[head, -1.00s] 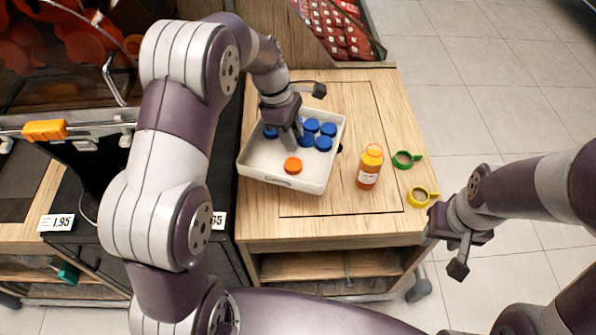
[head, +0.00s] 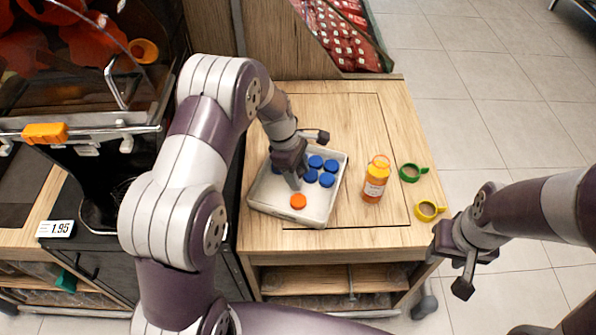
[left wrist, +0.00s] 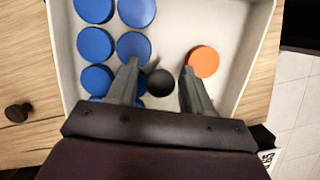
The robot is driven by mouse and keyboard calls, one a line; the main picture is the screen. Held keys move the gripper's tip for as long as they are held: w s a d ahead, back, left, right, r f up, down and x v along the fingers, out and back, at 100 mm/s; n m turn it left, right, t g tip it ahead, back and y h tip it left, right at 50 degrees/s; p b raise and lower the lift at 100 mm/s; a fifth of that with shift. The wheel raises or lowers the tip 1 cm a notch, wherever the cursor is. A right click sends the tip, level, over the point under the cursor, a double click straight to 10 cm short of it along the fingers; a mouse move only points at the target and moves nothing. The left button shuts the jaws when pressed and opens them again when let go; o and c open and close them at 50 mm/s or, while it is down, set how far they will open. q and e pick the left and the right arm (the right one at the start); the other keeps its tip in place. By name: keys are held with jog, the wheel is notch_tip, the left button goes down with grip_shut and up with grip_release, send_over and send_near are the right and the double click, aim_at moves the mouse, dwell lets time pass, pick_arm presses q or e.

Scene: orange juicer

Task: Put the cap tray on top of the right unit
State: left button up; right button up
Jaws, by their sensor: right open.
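The white cap tray (head: 262,206) holds several blue caps (head: 327,180) and one orange cap (head: 298,201). It lies on top of the wooden unit (head: 360,238), left of the bottle. My left gripper (head: 292,182) reaches down inside the tray. In the left wrist view, its fingers (left wrist: 160,88) are spread, one over the blue caps (left wrist: 97,45), the other beside the orange cap (left wrist: 203,62). Neither visibly holds a cap. The gripper body hides the tray wall nearest it. My right gripper (head: 458,268) is open and empty, off the unit's right front corner.
An orange bottle (head: 375,182) stands right of the tray. A green ring-shaped item (head: 411,173) and a yellow one (head: 429,209) lie near the unit's right edge. The wooden top behind the tray is clear. A dark machine (head: 100,190) stands left.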

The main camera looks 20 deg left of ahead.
pick_arm(q)
jog(key=p+v, duration=0.3)
jog(key=v, duration=0.9)
jog(key=s+r+m+t+y, duration=0.1)
jog(key=s+m+y, duration=0.2)
jog(key=s+m, duration=1.4)
jog(key=shift+s+a+r+t, duration=0.2)
jog(key=shift+s+a+t, duration=0.2)
jog(key=shift+s, duration=0.65)
